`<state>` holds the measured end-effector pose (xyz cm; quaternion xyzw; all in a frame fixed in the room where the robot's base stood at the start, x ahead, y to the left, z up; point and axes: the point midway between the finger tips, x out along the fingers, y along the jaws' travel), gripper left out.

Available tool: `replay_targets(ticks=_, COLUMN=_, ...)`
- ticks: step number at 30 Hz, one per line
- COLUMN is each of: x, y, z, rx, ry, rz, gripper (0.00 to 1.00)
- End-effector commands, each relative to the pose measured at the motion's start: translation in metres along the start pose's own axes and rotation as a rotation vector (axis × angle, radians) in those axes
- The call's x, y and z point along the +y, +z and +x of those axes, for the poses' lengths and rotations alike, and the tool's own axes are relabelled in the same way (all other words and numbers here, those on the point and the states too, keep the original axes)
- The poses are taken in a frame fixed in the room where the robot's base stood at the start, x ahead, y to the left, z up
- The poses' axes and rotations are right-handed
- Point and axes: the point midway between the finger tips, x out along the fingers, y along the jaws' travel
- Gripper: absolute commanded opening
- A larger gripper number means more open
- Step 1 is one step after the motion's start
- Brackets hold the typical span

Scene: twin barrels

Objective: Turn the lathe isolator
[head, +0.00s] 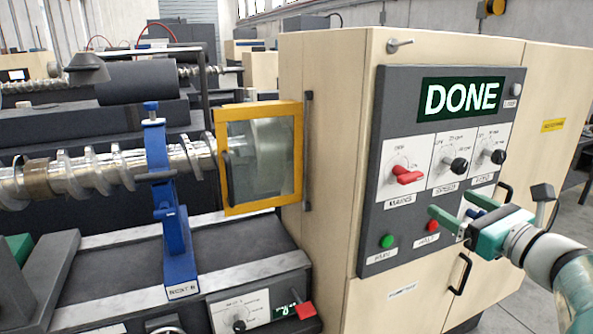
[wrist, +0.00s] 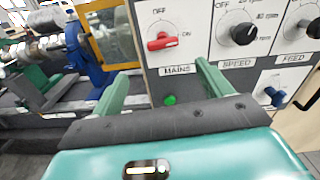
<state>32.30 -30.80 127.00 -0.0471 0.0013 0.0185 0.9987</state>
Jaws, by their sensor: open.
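The lathe's grey control panel (head: 368,215) carries a red rotary switch (head: 407,175) on a white plate labelled MAINS, which reads as the isolator. In the wrist view the red switch (wrist: 166,41) has its handle lying roughly level, toward the ON mark, with OFF printed at the upper left. My gripper (head: 455,207) is open and empty, in front of the panel's lower right and below the dials in the head view. In the wrist view my gripper (wrist: 161,70) has its fingers spread below the red switch, apart from it.
Black SPEED (head: 459,165) and FEED (head: 498,157) knobs sit right of the switch. A green button (head: 386,241), red button (head: 432,226) and blue knob (wrist: 272,96) are lower. The display (head: 462,97) reads DONE. A yellow-framed guard (head: 258,158) stands left.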

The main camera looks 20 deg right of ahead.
Motion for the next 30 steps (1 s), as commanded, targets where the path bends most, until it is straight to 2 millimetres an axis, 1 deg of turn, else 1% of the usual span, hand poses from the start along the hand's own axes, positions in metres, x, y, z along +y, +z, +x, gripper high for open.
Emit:
replay_targets(ticks=2, x=-0.005, y=-0.001, z=-0.001, rx=-0.006, ry=-0.013, rz=0.014, gripper=0.78)
replay_targets(ticks=4, x=-0.005, y=0.000, z=0.005, rx=-0.005, ry=-0.011, rz=0.012, gripper=0.78)
replay_targets(ticks=8, x=-0.007, y=-0.001, z=0.023, rx=-0.004, ry=-0.010, rz=0.011, gripper=0.78)
replay_targets(ticks=21, x=-0.007, y=0.000, z=0.109, rx=-0.004, ry=-0.007, rz=0.008, gripper=0.78)
replay_targets(ticks=25, x=-0.007, y=0.000, z=0.125, rx=-0.003, ry=-0.008, rz=0.008, gripper=0.78)
replay_targets(ticks=30, x=-0.006, y=0.000, z=0.134, rx=-0.003, ry=-0.009, rz=0.008, gripper=0.78)
